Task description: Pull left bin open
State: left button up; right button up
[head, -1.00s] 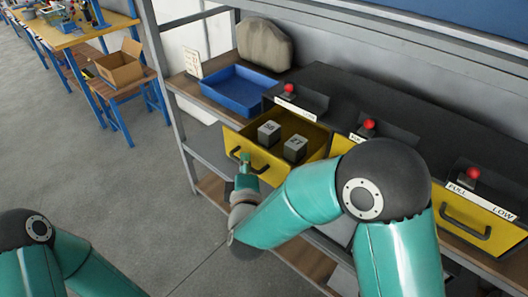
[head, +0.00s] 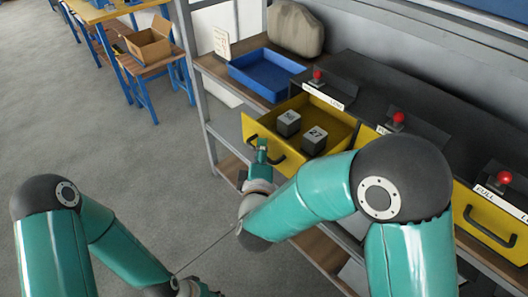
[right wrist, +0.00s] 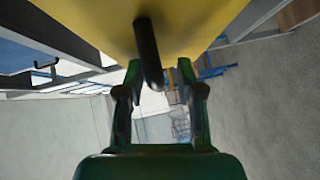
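The left bin (head: 262,137) is a yellow drawer standing pulled out from its dark housing, with two grey numbered blocks (head: 288,122) inside. Its dark handle (head: 278,157) is on the front face. My right gripper (head: 262,146) is at the handle. In the right wrist view, the handle (right wrist: 149,50) hangs from the yellow bin front (right wrist: 200,20) and reaches between the fingers of the right gripper (right wrist: 160,75). The fingers stand apart, with visible gaps to the handle. My left arm shows at lower left; its fingers are out of frame.
A blue tray (head: 265,78) and a stone-like block (head: 296,28) stand left of the housing. More yellow bins (head: 487,225) with red knobs (head: 398,118) are to the right. A shelf post (head: 193,70) is left of the bin. Open floor lies at left.

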jog(key=shift+s, duration=0.15)
jog(key=s, duration=0.7)
jog(key=shift+a+r, duration=0.4)
jog(key=shift+r, duration=0.05)
